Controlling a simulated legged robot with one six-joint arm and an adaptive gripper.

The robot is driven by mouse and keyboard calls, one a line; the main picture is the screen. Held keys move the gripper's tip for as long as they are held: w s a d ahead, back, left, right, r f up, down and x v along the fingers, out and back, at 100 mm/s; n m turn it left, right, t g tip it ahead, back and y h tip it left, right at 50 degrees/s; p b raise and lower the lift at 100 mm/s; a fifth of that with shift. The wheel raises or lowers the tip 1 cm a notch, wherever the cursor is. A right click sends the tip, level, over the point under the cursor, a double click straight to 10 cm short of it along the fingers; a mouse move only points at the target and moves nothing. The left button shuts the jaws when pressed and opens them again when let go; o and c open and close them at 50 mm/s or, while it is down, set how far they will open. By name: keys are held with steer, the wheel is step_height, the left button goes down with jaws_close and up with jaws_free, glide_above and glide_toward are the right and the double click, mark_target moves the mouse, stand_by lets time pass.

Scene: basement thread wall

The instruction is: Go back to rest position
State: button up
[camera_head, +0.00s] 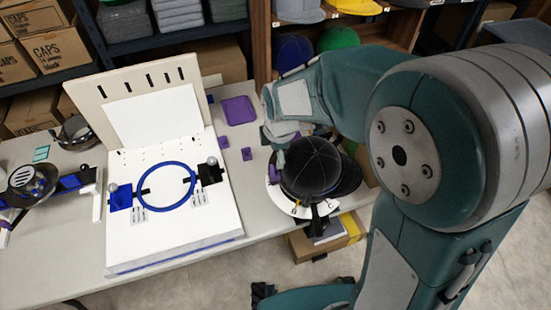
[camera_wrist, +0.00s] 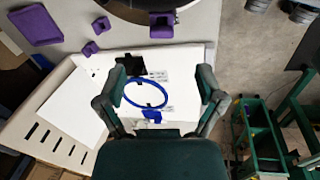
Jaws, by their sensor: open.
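My arm reaches in from the right in the head view, and its wrist (camera_head: 295,97) is above the table's right part, just behind a black cap (camera_head: 312,165). My gripper (camera_wrist: 157,80) is open and empty in the wrist view, its two fingers spread apart. Between them, farther off, show a blue hoop (camera_wrist: 127,97) and the white board (camera_wrist: 185,58). In the head view my fingers are mostly hidden behind the wrist and cap. The cap sits on a round white holder (camera_head: 298,207) at the table's right edge.
The white board (camera_head: 222,205) with the blue hoop (camera_head: 137,192) lies on the grey table (camera_head: 40,260), a slotted upright panel (camera_head: 92,95) behind it. A purple tray (camera_head: 238,110) and small purple blocks lie between board and cap. Shelves with cap boxes (camera_head: 53,57) stand behind.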

steer(key=s+d+r+m+t, duration=0.1)
steer(key=s+d+r+m, duration=0.5)
steer(key=s+m, duration=0.3)
steer(key=s+d+r+m+t, duration=0.2)
steer(key=s+d+r+m, duration=0.4)
steer(key=s+r+m, duration=0.2)
steer(key=s+m, duration=0.1)
steer(key=m, duration=0.1)
steer(key=shift+r+m+t+h, duration=0.25)
steer(key=shift+m+t+h, duration=0.05)
steer(key=shift+m, duration=0.1)
steer(key=shift+d, duration=0.1)
steer(key=shift+c, duration=0.3)
